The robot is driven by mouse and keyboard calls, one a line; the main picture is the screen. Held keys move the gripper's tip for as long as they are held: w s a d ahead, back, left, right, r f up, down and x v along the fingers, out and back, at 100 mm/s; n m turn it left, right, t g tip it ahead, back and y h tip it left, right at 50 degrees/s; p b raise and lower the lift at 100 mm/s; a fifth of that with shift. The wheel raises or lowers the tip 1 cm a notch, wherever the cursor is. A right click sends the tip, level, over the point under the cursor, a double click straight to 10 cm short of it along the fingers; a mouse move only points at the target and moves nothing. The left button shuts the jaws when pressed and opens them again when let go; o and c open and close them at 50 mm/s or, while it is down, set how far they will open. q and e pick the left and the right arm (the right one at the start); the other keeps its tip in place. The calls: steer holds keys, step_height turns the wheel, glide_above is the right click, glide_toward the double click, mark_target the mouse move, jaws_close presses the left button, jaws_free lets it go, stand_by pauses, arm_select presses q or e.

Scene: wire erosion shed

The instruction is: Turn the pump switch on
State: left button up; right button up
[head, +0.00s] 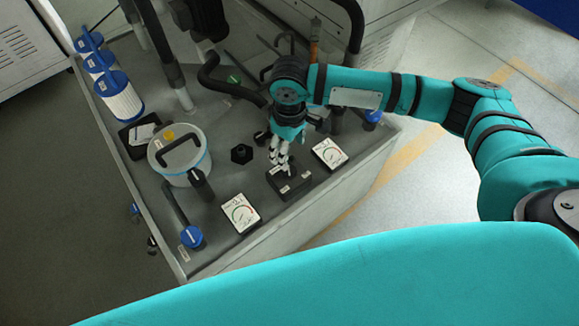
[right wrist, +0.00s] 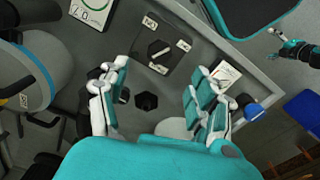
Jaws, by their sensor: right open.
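The pump switch (head: 292,187) is a dark box on the grey machine top, between two white dial gauges. In the right wrist view the switch (right wrist: 160,48) shows a black knob with small white labels around it; its setting is too small to read. My right gripper (head: 280,163) points down over the switch and partly hides it in the head view. A small teal arm end (right wrist: 290,48), apparently my left gripper, shows at the upper right, too small to read.
The gauges (head: 240,213) (head: 328,154) flank the switch closely. A black hex knob (head: 241,154) and a lidded canister (head: 180,155) stand to the left. Blue-handled valves (head: 192,237) (head: 372,116) sit near the edge. Black hoses and pipes (head: 225,85) rise behind.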

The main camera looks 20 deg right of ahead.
mark_target(289, 170)
step_height(289, 170, down, 10)
steer(key=shift+f, duration=0.1)
stand_by(0.4)
steer(key=c, duration=1.2)
